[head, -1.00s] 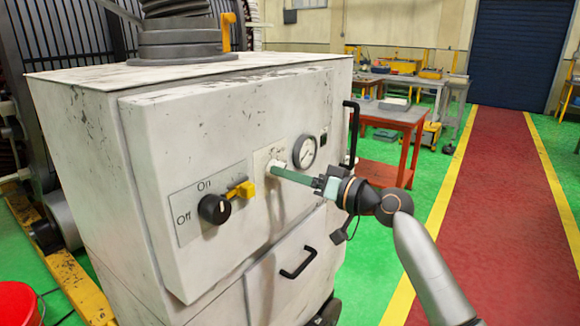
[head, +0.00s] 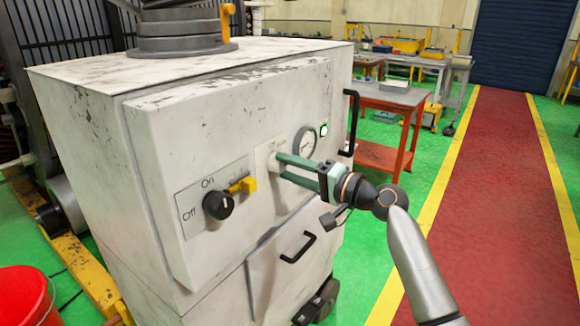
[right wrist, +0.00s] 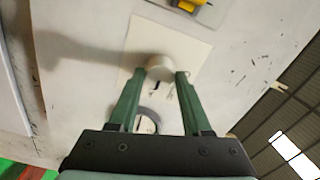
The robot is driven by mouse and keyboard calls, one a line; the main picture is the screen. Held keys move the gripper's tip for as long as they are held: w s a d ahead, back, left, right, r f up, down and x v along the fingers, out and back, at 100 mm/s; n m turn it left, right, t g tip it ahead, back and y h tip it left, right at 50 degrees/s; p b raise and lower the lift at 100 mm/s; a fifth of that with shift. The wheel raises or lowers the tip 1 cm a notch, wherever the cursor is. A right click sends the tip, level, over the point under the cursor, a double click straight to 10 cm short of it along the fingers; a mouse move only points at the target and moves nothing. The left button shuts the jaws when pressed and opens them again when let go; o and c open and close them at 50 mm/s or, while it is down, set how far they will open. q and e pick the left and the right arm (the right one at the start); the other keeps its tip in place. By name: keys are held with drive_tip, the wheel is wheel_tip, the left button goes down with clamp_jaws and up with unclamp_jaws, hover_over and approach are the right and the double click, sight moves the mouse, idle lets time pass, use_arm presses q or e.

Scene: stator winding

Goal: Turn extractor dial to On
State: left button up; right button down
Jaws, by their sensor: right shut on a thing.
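The extractor cabinet (head: 250,110) is a worn, off-white box. Its front has a small white dial (right wrist: 159,66) on a pale plate (right wrist: 190,48). My right gripper (head: 278,167) reaches in from the right, its two green fingers shut on this dial, one on each side in the right wrist view (right wrist: 166,74). The dial is mostly hidden in the head view, and its pointing direction is unclear. A black knob (head: 217,206) with a yellow lever (head: 243,186) sits to the left, on a plate marked On and Off. My left gripper is not in view.
A round gauge (head: 304,140) and a lit greenish lamp (head: 323,130) are just right of the dial. A black handle (head: 299,247) sticks out below. A red table (head: 385,155) stands behind at right, and a red bucket (head: 25,297) at lower left.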

drive_tip(key=shift+f+m, duration=0.1)
drive_tip(key=shift+m, duration=0.2)
drive_tip(key=shift+c, duration=1.7)
unclamp_jaws()
drive_tip(key=b+v, duration=0.2)
drive_tip(key=v, duration=1)
drive_tip(key=shift+s+d+b, duration=0.15)
drive_tip(key=shift+d+b, duration=0.1)
drive_tip(key=shift+b, duration=0.05)
